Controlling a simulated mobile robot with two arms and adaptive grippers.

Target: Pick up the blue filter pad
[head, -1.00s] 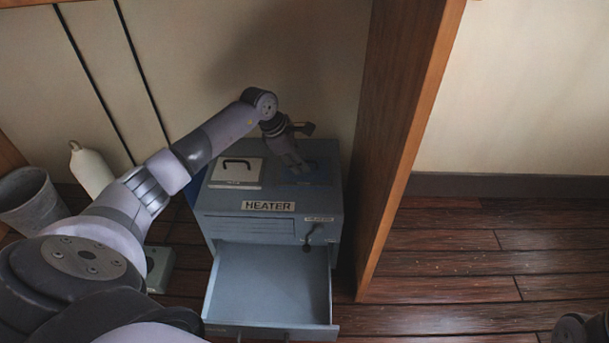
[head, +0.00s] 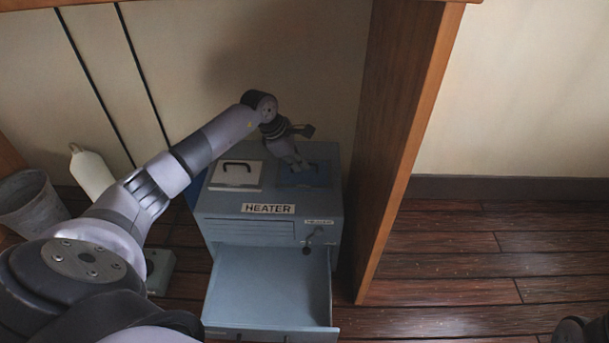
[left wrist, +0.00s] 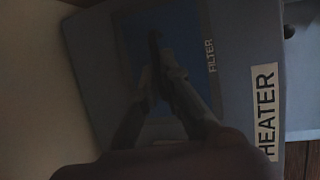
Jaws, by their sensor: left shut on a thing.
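The blue filter pad (head: 318,180) lies flat in the right half of the top of the grey-blue heater (head: 212,210). It also shows in the left wrist view as a darker blue panel (left wrist: 188,55), beside the word FILTER. Its dark handle (left wrist: 154,42) stands up in the middle. My left gripper (head: 301,166) reaches down over the pad from behind. Its fingers (left wrist: 157,78) are shut on the handle and partly hide it. The pad looks level with the heater top; I cannot see any gap under it.
A white pad with a black handle (head: 236,175) lies left of the blue one. The heater's empty drawer (head: 268,285) is pulled open. A wooden panel (head: 405,140) stands close on the right. A grey bucket (head: 30,205) and white bottle (head: 92,172) stand at left.

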